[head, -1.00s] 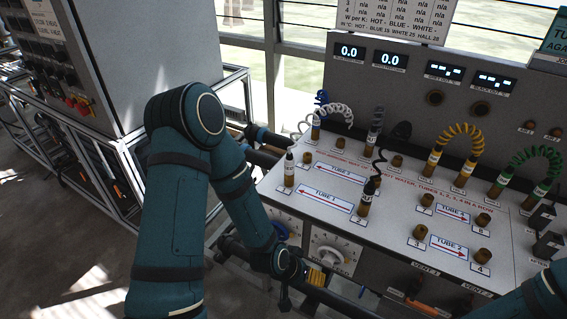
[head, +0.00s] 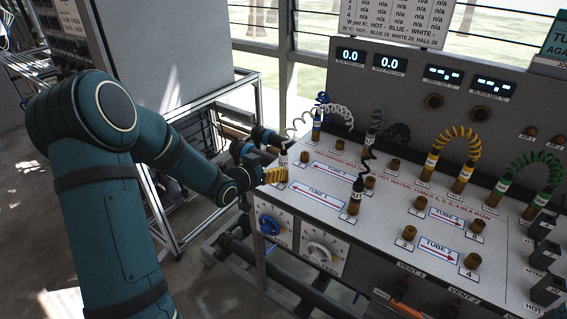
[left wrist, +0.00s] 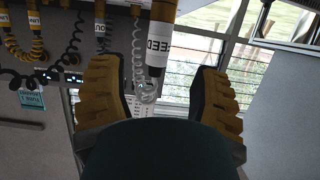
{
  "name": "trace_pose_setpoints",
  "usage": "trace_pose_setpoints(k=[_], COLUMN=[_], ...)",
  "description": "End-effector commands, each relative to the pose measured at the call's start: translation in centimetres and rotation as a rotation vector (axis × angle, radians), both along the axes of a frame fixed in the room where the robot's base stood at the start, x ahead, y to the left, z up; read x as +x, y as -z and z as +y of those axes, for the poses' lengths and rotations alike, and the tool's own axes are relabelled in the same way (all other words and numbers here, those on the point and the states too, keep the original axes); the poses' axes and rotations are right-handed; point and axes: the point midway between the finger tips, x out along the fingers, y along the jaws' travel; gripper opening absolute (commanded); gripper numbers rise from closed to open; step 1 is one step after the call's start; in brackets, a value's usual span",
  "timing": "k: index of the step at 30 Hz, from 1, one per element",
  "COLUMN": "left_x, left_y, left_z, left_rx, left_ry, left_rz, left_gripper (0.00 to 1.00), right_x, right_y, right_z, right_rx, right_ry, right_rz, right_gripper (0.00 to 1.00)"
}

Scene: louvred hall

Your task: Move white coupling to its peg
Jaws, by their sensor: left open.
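The white coupling (head: 283,159), with a white band and a white coiled hose (head: 330,111) at its top, stands at the left end of the panel, by the TUBE 1 label. In the left wrist view the coupling (left wrist: 160,50) appears with a brass end, a white band with letters ending in "EED" and a dark tip. My left gripper (head: 275,176) is open beside it, its yellow-padded fingers on either side of the coupling in the wrist view. They do not appear closed on it. My right gripper is out of view.
Several bare brass pegs, such as one near TUBE 2 (head: 409,232), stand on the sloping panel. A black-hosed coupling (head: 356,194) stands right of the white one. Yellow (head: 462,134) and green (head: 540,160) hoses arch at the right. Dials (head: 322,250) are on the front face.

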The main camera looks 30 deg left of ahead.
Motion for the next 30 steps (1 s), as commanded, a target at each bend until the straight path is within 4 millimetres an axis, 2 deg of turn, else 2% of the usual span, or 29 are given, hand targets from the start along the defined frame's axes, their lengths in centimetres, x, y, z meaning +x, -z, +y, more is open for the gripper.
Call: trace_pose_setpoints(k=[9, 15, 21, 30], left_x=[4.0, 5.9, 6.9, 7.1], left_y=[1.6, 2.2, 2.4, 2.4], left_z=[-0.4, -0.5, -0.6, -0.6], left_rx=[-0.001, -0.001, -0.001, -0.002], left_ry=[0.002, 0.001, 0.0, -0.001], left_rz=[0.0, 0.001, 0.001, 0.002], left_gripper=[0.63, 0.63, 0.63, 0.63], right_x=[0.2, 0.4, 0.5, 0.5], right_y=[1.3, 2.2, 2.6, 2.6], right_z=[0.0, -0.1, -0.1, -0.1], right_rx=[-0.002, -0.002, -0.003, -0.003], right_ry=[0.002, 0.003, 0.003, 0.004], right_rz=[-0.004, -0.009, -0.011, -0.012], right_gripper=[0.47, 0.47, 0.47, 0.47])
